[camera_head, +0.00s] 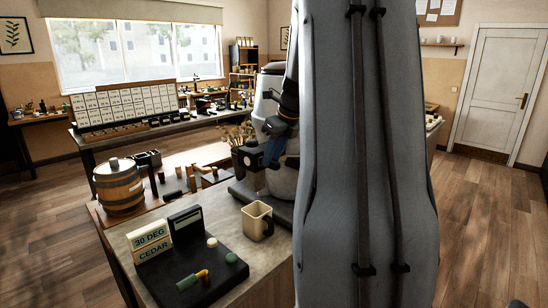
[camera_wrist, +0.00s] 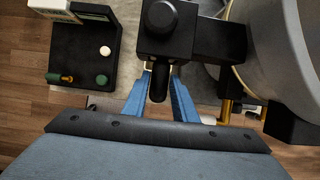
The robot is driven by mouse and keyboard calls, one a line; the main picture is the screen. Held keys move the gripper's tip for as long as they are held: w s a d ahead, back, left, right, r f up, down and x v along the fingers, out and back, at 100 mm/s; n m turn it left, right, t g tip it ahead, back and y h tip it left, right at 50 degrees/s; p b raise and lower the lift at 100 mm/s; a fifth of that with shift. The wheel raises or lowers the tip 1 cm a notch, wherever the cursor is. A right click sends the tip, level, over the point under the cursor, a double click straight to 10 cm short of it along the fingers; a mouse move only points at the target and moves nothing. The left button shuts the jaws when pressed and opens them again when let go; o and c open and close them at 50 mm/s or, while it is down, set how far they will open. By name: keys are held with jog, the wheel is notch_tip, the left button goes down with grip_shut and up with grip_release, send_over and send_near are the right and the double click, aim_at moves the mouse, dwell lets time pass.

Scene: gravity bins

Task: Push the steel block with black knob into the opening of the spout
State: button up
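My gripper (camera_wrist: 161,76) points away from the wrist camera, its two blue fingers apart. A dark upright stem with a rounded black end (camera_wrist: 159,82), perhaps the black knob, shows between the fingers; I cannot tell whether they touch it. No steel block surface can be made out. Beyond the fingertips is a black fitting (camera_wrist: 215,42), perhaps the spout, beside the big grey hopper (camera_wrist: 285,60); its opening is not visible. In the head view my gripper (camera_head: 270,158) is beside the hopper (camera_head: 282,181), next to a dark box-shaped part (camera_head: 249,166). My arm hides much there.
A cream mug (camera_head: 256,220) stands on the bench near the hopper. A black tray (camera_head: 196,270) holds label blocks (camera_head: 150,240) and small pieces. A wooden barrel (camera_head: 118,186) stands at the bench's left. Brass posts (camera_wrist: 226,110) stand right of the fingers.

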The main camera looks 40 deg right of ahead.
jog(key=o, duration=0.4)
jog(key=shift+s, duration=0.1)
jog(key=b+v, duration=0.2)
jog(key=v, duration=0.5)
jog(key=shift+r+b, duration=0.4)
jog(key=shift+s+f, duration=0.1)
jog(key=shift+s, duration=0.05)
